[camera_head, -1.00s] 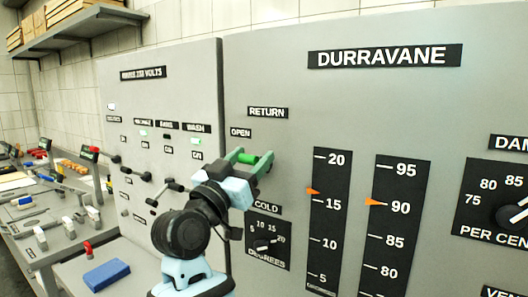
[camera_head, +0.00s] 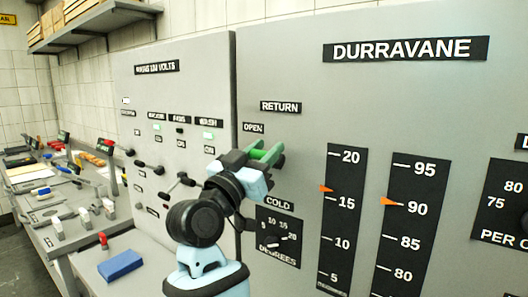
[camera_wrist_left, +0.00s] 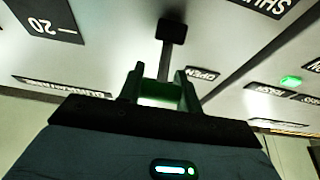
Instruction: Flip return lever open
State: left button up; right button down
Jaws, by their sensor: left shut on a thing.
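The return lever has a bright green grip (camera_head: 266,153), just below the "RETURN" label (camera_head: 280,106) and to the lower right of the "OPEN" label (camera_head: 253,128). My left gripper (camera_head: 263,157) reaches up to it from the lower left and is shut on the green grip. In the left wrist view, the green grip (camera_wrist_left: 160,100) sits between the two fingers (camera_wrist_left: 160,88). A dark rod with a square black end (camera_wrist_left: 172,30) shows beyond them. The fingers hide part of the lever. My right gripper is not in view.
A "COLD" dial (camera_head: 278,238) is close below my left gripper. Two upright scales with orange pointers (camera_head: 389,201) are to the right. A panel with small black levers (camera_head: 180,181) is to the left. A blue block (camera_head: 120,265) lies on the bench at lower left.

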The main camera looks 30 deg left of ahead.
pick_arm(q)
jog(key=shift+w+r+g, duration=0.25)
jog(key=shift+r+g, duration=0.05)
jog(key=shift+g, duration=0.5)
jog(key=o, duration=1)
jog(key=shift+f, duration=0.15)
